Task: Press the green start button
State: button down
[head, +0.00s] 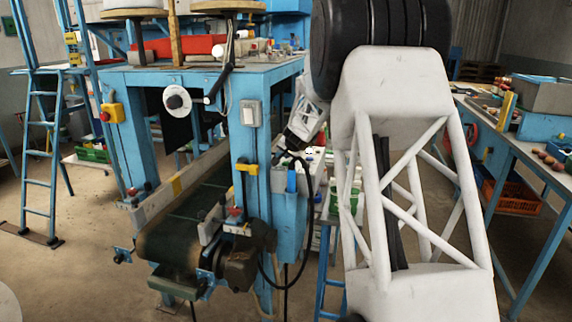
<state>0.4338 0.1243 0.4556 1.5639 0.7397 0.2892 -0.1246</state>
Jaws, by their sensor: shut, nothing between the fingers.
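No green start button can be made out. A grey switch box (251,113) is on the blue post of the machine. Below it, a small yellow box (247,167) is fixed to the same post. A red button (235,212) sits low by the conveyor's end. My gripper (281,154) is small and dark, partly behind my large white arm link. It is shut and empty, and points down and left beside the blue post, right of the yellow box. I cannot tell whether it touches anything.
A dark conveyor belt (185,235) runs under the blue machine table (200,75). A yellow box with a red button (113,112) is on the left post. A cable hangs right of the near post. A workbench (530,143) stands at right, a blue ladder (40,150) at left.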

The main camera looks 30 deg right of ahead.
aim_at(287, 163)
jog(key=shift+f, duration=0.9)
dwell(1.5)
jog(key=shift+r, duration=0.9)
jog(key=shift+r, duration=0.15)
jog(key=shift+r, duration=2.35)
